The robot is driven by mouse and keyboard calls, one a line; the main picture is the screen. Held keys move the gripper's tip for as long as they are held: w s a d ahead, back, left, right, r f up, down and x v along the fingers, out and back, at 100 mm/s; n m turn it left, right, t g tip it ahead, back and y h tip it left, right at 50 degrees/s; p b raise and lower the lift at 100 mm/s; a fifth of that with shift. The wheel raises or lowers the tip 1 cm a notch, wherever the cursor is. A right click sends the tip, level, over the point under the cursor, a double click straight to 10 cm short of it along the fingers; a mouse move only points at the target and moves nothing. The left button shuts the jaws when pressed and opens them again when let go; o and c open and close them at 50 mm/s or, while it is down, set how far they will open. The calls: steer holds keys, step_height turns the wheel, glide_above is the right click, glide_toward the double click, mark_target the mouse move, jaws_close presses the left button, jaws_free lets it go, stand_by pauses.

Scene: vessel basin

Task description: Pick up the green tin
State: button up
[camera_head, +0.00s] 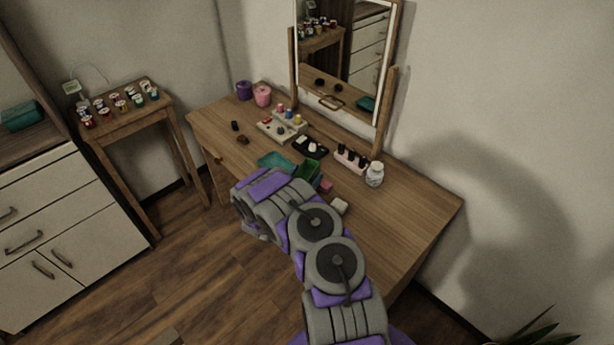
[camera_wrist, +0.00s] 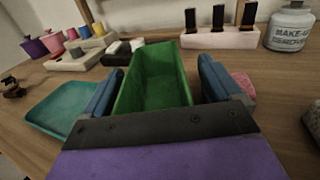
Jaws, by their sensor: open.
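The green tin (camera_wrist: 153,82) is an open, empty-looking rectangular box on the wooden dressing table. It fills the middle of the wrist view, between the two blue fingers of my gripper (camera_wrist: 158,92). The fingers are open, one on each side of the tin; I cannot tell whether either touches it. In the head view the tin (camera_head: 311,169) shows just beyond the end of my arm, which hides part of it and the fingers.
A teal tray (camera_wrist: 62,108) lies left of the tin. A pink block (camera_wrist: 243,83) is close on the right. Behind stand a black holder (camera_wrist: 122,50), a pale pink bottle rack (camera_wrist: 219,39) and a white jar (camera_wrist: 290,28). The table's right part (camera_head: 415,205) is clear.

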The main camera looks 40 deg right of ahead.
steer(key=shift+a+f, duration=0.1)
steer(key=shift+a, duration=0.7)
steer(key=shift+c, duration=1.3)
steer(key=shift+d, duration=0.45)
steer(key=c, duration=0.7)
steer(key=shift+c, duration=1)
steer(key=shift+a, duration=0.2)
